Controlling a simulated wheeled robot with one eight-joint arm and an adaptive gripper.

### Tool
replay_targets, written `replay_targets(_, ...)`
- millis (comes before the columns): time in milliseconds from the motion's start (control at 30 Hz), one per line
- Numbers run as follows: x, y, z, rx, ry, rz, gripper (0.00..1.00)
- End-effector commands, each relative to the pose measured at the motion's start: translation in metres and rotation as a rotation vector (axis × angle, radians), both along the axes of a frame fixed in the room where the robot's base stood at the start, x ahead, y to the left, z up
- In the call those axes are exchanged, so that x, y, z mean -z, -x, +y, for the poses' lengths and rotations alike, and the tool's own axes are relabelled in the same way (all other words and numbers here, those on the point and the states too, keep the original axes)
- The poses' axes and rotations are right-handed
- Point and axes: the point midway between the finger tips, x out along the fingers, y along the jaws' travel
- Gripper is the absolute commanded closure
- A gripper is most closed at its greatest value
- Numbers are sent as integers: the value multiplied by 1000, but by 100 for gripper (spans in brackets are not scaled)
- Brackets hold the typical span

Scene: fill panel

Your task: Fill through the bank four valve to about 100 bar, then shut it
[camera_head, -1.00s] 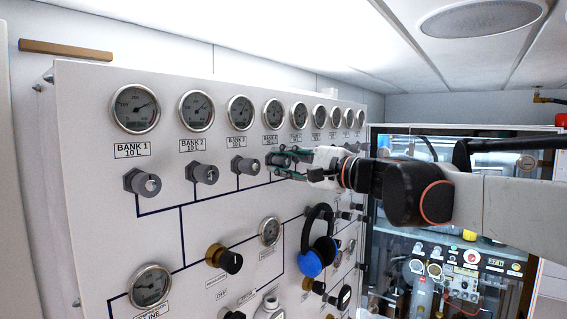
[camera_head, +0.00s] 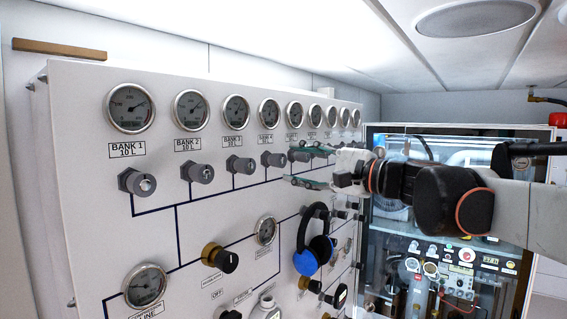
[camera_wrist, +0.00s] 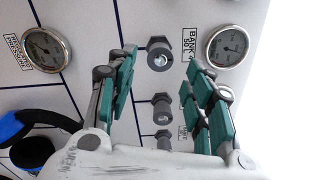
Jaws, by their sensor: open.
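The bank four valve (camera_head: 272,159) is a grey knob on the white panel under the bank four gauge (camera_head: 269,112). In the wrist view the valve (camera_wrist: 158,55) shows between the fingertips, beside the "BANK 4" label (camera_wrist: 190,45). My gripper (camera_head: 289,168) is open, its green-padded fingers (camera_wrist: 165,60) apart and empty. It stands off the panel, a little right of the valve in the head view. The line gauge (camera_head: 145,286) is at the lower left; its needle is too small to read. The regulated-pressure gauge (camera_wrist: 45,48) shows in the wrist view.
Bank valves one (camera_head: 140,184), two (camera_head: 202,172) and three (camera_head: 240,164) sit left of bank four. More grey knobs (camera_wrist: 162,105) follow on the other side. Blue-and-black headphones (camera_head: 315,245) hang lower on the panel. A glass-fronted cabinet (camera_head: 455,135) stands right.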

Motion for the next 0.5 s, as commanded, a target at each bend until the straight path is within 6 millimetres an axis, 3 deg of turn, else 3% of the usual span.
replay_targets(133, 1, 8, -11, 1, 0, 0, 53)
replay_targets(500, 1, 10, -12, 0, 0, 0, 53)
